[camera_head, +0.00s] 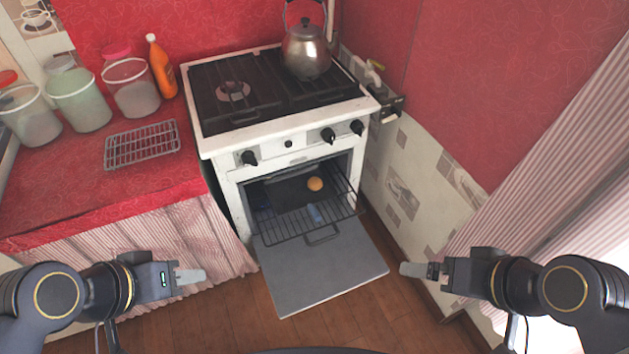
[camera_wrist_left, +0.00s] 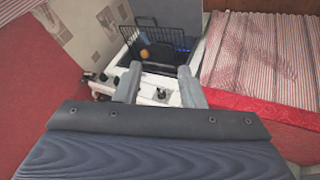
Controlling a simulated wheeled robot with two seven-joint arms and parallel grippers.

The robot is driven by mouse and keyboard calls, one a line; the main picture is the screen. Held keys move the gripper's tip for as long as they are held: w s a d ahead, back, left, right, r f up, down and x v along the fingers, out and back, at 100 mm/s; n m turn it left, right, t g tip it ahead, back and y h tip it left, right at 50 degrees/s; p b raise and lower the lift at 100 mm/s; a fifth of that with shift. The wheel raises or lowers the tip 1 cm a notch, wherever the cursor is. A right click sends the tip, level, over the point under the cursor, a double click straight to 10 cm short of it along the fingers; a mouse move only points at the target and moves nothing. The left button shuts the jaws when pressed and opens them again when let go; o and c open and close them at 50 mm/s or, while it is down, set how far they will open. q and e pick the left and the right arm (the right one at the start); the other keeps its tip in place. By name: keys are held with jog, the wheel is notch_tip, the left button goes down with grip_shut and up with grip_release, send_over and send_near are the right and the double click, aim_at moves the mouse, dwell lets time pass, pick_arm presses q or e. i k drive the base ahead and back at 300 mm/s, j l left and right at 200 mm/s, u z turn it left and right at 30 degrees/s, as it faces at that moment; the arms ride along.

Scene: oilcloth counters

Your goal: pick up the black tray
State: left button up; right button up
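The black tray (camera_head: 288,192) is a dark flat piece inside the open oven (camera_head: 245,175), over the wire rack. A round orange-brown item (camera_head: 315,184) sits at its right side. In the left wrist view the oven's rack (camera_wrist_left: 183,40) and the round item (camera_wrist_left: 144,54) show small and far off, and the tray is hard to make out. My left gripper (camera_head: 190,276) is left of the open oven door, apart from the tray; its two fingers (camera_wrist_left: 160,88) stand apart with nothing between them. My right gripper (camera_head: 412,270) is right of the door, seen edge-on, with no object visible at it.
The oven door (camera_head: 318,272) is folded down. A kettle (camera_head: 306,52) stands on the stove. Jars (camera_head: 131,90), an orange bottle (camera_head: 161,68) and a cooling rack (camera_head: 142,145) are on the red counter. Floor before the door is clear.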

aim_at(288, 194)
jog(key=i+z, duration=0.3)
jog(key=z, duration=0.15)
jog(key=i+z, duration=0.3)
jog(key=z, duration=0.15)
